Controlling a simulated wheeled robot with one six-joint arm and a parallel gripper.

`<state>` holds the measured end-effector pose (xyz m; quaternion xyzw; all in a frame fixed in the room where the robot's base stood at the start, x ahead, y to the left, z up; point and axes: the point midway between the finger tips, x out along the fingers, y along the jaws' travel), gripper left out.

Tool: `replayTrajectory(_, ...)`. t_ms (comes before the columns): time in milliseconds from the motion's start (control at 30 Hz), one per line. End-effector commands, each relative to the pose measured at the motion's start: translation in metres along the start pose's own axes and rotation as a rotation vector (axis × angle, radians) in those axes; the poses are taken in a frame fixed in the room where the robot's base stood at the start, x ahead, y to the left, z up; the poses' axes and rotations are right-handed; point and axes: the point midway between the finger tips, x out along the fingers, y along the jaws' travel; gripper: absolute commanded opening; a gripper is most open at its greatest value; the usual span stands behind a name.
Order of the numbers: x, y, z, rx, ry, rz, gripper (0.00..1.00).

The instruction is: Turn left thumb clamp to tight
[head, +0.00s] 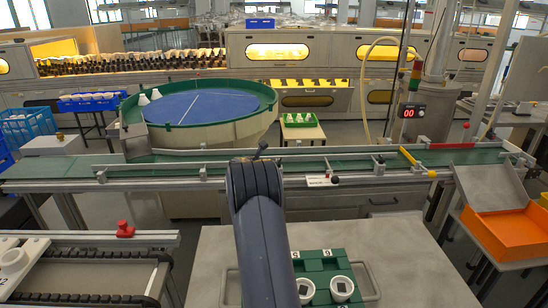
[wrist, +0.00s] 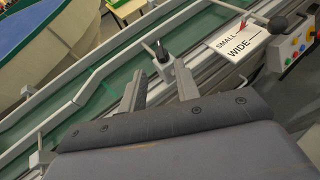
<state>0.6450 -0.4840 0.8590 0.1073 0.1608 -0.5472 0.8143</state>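A thumb clamp (wrist: 161,52) with a dark lever on a metal post stands on the near guide rail of the green conveyor (wrist: 118,85). In the wrist view it is just beyond and between the tips of my gripper (wrist: 158,72). My gripper's two grey fingers are apart, with nothing held between them. In the head view the dark clamp lever (head: 261,149) shows just above the end of my arm, which hides the fingers and the clamp's base. I cannot tell whether the fingers touch the clamp. Another dark clamp (head: 378,164) is on the rail to the right.
A SMALL/WIDE card (wrist: 238,38) with a black ball-knobbed lever (wrist: 279,23) and a button box (wrist: 300,43) sits right of the clamp. A blue-topped round table (head: 205,108) stands behind the conveyor. A green tray (head: 312,262) with white cups lies on the grey table below my arm.

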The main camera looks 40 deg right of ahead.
Motion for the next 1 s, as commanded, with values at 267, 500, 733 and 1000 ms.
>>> replayTrajectory(267, 0.005, -0.003, 0.000, -0.011, 0.005, 0.029, 0.31)
replayTrajectory(500, 0.034, -0.002, 0.000, -0.010, 0.005, 0.029, 0.31)
replayTrajectory(733, 0.062, -0.001, 0.000, -0.009, 0.005, 0.028, 0.31)
replayTrajectory(1000, 0.088, 0.000, 0.000, -0.009, 0.004, 0.029, 0.31)
